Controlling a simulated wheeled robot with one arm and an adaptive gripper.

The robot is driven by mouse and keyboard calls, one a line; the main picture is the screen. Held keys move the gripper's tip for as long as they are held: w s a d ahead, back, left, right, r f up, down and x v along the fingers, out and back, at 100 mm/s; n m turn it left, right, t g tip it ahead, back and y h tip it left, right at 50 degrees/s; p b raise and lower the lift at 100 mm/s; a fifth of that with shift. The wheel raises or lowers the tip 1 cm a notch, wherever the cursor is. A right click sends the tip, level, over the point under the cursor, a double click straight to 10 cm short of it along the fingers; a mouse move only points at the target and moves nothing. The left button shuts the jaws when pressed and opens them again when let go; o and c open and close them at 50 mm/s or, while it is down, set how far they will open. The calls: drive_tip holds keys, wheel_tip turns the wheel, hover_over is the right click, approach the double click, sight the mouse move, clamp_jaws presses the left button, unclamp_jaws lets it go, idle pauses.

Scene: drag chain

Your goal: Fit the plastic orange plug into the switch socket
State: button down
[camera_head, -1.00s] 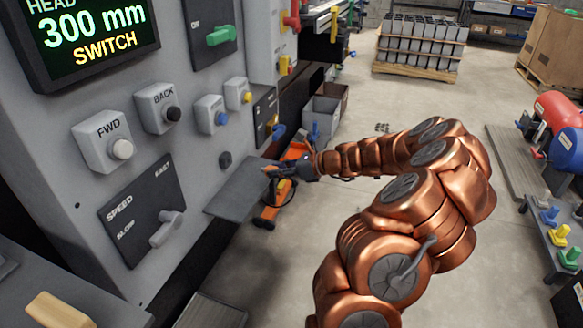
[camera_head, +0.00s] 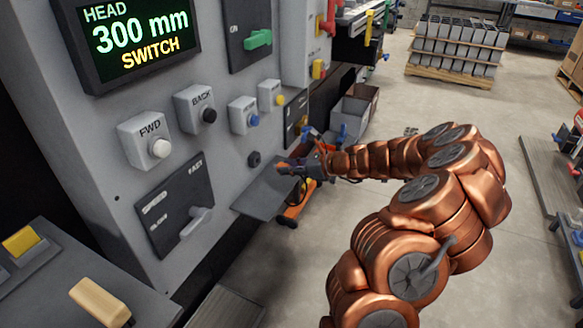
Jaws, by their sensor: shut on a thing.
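My gripper (camera_head: 297,166) is at the end of my copper-coloured arm, over the small grey shelf (camera_head: 265,197) that juts from the control panel. It is shut on a small orange piece, which looks like the orange plug (camera_head: 282,168), at its tips on the panel side. The fingers hide part of it. A small dark socket (camera_head: 254,159) is on the panel just above the shelf, a short gap left of the plug. It looks like the switch socket, but its opening is too small to make out.
The grey panel (camera_head: 120,190) carries several buttons, a speed lever (camera_head: 196,221) and a display (camera_head: 125,40) reading "HEAD 300 mm SWITCH". An orange object (camera_head: 296,208) is below the shelf. Grey bins (camera_head: 350,115) stand behind my gripper. The floor at right is largely clear.

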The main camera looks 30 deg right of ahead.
drive_tip(key=shift+w+a+p, duration=0.35)
drive_tip(key=shift+w+a, duration=0.2)
drive_tip(key=shift+w, duration=0.35)
drive_tip(key=shift+w+a+p, duration=0.35)
drive_tip(key=shift+w+a, duration=0.2)
drive_tip(key=shift+w, duration=0.35)
drive_tip(key=shift+p, duration=1.35)
idle(0.6)
drive_tip(key=shift+w+a+p, duration=0.25)
drive_tip(key=shift+w+a, duration=0.1)
drive_tip(key=shift+w, duration=0.3)
drive_tip(key=shift+w+a+p, duration=0.25)
drive_tip(key=shift+w+a, duration=0.1)
drive_tip(key=shift+w, duration=0.25)
idle(0.6)
drive_tip(key=c, duration=0.8)
unclamp_jaws()
drive_tip(key=shift+v, duration=5.95)
drive_tip(key=shift+r, duration=0.1)
